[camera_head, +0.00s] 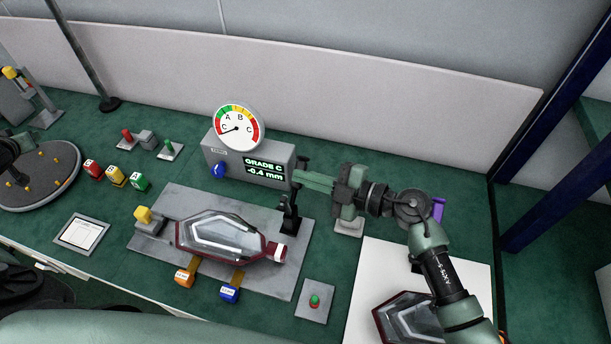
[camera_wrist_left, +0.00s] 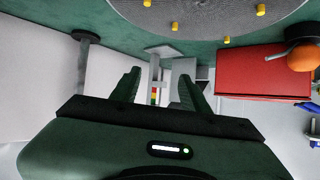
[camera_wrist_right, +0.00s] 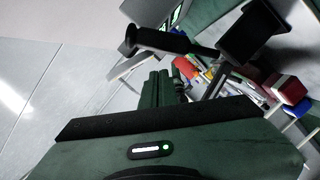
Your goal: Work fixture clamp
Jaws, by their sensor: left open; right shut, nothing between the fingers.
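The fixture is a grey plate (camera_head: 185,200) carrying a tail lamp (camera_head: 222,238) with a clear and dark red lens. A black clamp (camera_head: 290,213) stands upright at the plate's right rear; its black handle also shows in the right wrist view (camera_wrist_right: 160,41). My right gripper (camera_head: 299,180) is shut and empty, its fingertips close beside the clamp's upper part; I cannot tell whether they touch. The closed fingers show in the right wrist view (camera_wrist_right: 157,90). My left gripper (camera_wrist_left: 158,92) is open and empty in the left wrist view; only dark arm parts show at the head view's left edge.
A gauge box (camera_head: 248,160) behind the plate reads "GRADE C -0.4 mm", with a dial (camera_head: 238,127) on top. A yellow-knobbed clamp (camera_head: 147,220) sits at the plate's left. A second lamp (camera_head: 405,318) lies on a white sheet (camera_head: 375,265). A round tray (camera_head: 45,190) is at left.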

